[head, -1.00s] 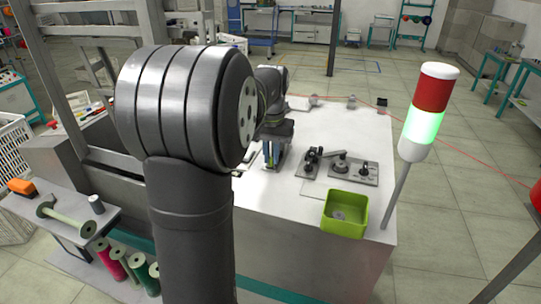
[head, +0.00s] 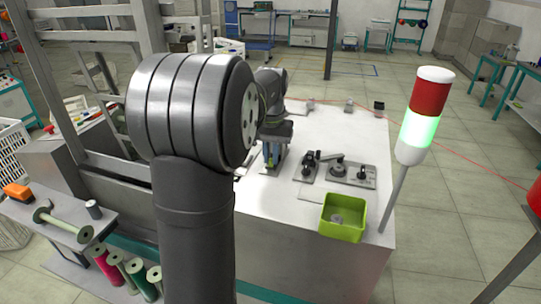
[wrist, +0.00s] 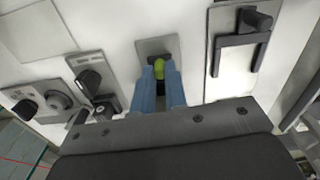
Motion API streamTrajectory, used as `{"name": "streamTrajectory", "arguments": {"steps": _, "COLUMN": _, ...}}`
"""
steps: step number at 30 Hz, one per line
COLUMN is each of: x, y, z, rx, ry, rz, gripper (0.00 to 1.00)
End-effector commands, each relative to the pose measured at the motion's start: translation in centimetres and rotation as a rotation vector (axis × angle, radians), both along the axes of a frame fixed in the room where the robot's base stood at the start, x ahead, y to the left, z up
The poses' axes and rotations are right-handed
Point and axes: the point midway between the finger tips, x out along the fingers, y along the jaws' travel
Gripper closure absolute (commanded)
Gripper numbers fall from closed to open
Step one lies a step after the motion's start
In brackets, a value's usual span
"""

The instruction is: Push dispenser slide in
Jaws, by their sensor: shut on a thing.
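My gripper (wrist: 160,80) has two blue fingers closed on a yellow-green knob (wrist: 159,67) in the wrist view. The knob stands at a grey plate (wrist: 157,46) on the white worktop, and I take it to be the dispenser slide's knob. The fingers hide the lower part of the plate, so how far the slide is in cannot be seen. In the head view my gripper (head: 273,155) is low over the worktop, left of the black and grey fittings, partly hidden by my own arm.
A plate with a dark U-shaped handle (wrist: 239,42) lies close on the right in the wrist view. Grey fittings with black knobs (wrist: 91,80) are on the left. A green bin (head: 343,218) and a lit signal tower (head: 426,105) stand at the worktop's (head: 285,235) right side.

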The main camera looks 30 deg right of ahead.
Motion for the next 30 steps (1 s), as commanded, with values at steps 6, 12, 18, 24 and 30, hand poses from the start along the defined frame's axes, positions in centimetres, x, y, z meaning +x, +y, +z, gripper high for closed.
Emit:
{"name": "streamTrajectory", "arguments": {"steps": 6, "x": 0.2, "y": -0.2, "z": 0.0, "rx": -0.001, "ry": -0.001, "rz": 0.0, "gripper": 0.96}}
{"name": "streamTrajectory", "arguments": {"steps": 12, "x": 0.7, "y": -0.8, "z": 0.0, "rx": -0.001, "ry": -0.001, "rz": 0.0, "gripper": 0.96}}
{"name": "streamTrajectory", "arguments": {"steps": 18, "x": 0.8, "y": -0.9, "z": 0.0, "rx": 0.0, "ry": -0.001, "rz": 0.0, "gripper": 0.96}}
{"name": "streamTrajectory", "arguments": {"steps": 24, "x": 0.9, "y": -1.0, "z": -0.1, "rx": 0.0, "ry": 0.0, "rz": 0.0, "gripper": 0.96}}
{"name": "streamTrajectory", "arguments": {"steps": 30, "x": 1.1, "y": -1.3, "z": -0.1, "rx": 0.0, "ry": 0.0, "rz": 0.0, "gripper": 0.96}}
